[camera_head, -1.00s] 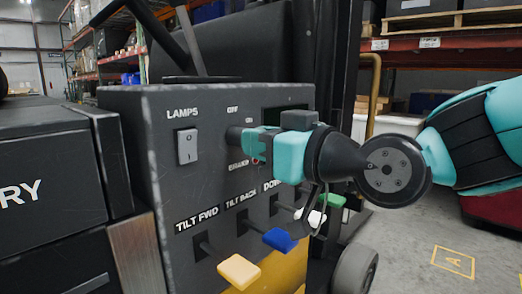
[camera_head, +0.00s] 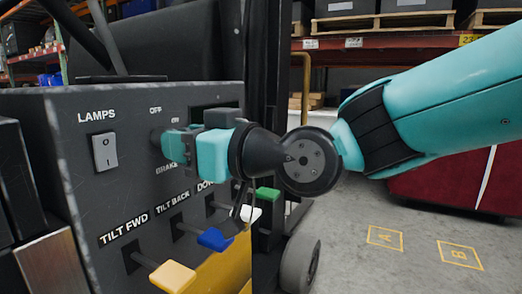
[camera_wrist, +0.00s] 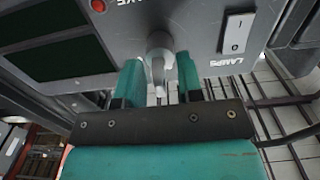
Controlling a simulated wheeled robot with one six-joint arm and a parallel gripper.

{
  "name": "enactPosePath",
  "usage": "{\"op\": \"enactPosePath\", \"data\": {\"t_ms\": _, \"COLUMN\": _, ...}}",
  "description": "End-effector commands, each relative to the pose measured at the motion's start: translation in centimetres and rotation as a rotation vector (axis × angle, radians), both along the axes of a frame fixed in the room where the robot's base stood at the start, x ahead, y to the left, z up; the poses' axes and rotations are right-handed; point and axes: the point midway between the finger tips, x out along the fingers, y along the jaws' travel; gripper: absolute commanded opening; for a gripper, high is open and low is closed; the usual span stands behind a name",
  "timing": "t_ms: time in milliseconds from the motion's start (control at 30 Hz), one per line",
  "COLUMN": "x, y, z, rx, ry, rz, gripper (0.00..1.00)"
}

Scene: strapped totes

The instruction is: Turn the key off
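A grey key (camera_wrist: 159,72) in its round switch (camera_wrist: 159,42) sits on the dark control panel (camera_head: 85,200). It shows in the wrist view between the two teal fingers. In the head view my gripper hides most of it, below the OFF and ON labels. My gripper (camera_head: 180,146) reaches the panel from the right. In the wrist view my gripper (camera_wrist: 160,82) has its fingers apart, one on each side of the key, with a visible gap. I cannot tell whether either finger touches the key.
A white LAMPS rocker switch (camera_head: 104,152) is left of the key. Below are yellow (camera_head: 172,276), blue (camera_head: 215,239), white (camera_head: 250,213) and green (camera_head: 267,194) levers. A red lamp (camera_wrist: 98,5) is near the key. Open floor (camera_head: 400,220) lies to the right.

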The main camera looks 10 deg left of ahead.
Motion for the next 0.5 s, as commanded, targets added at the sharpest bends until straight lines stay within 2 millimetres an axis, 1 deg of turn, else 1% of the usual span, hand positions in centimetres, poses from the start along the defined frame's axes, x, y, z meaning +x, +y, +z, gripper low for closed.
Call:
{"op": "enactPosePath", "data": {"t_ms": 67, "x": -0.2, "y": -0.7, "z": 0.0, "rx": 0.001, "ry": 0.001, "rz": -0.001, "gripper": 0.34}}
{"op": "enactPosePath", "data": {"t_ms": 167, "x": -0.8, "y": -2.2, "z": 0.0, "rx": 0.001, "ry": 0.0, "rz": -0.004, "gripper": 0.34}}
{"op": "enactPosePath", "data": {"t_ms": 267, "x": -1.6, "y": -4.4, "z": 0.0, "rx": 0.002, "ry": -0.002, "rz": -0.006, "gripper": 0.34}}
{"op": "enactPosePath", "data": {"t_ms": 500, "x": -4.0, "y": -10.3, "z": -0.1, "rx": 0.001, "ry": -0.001, "rz": -0.009, "gripper": 0.34}}
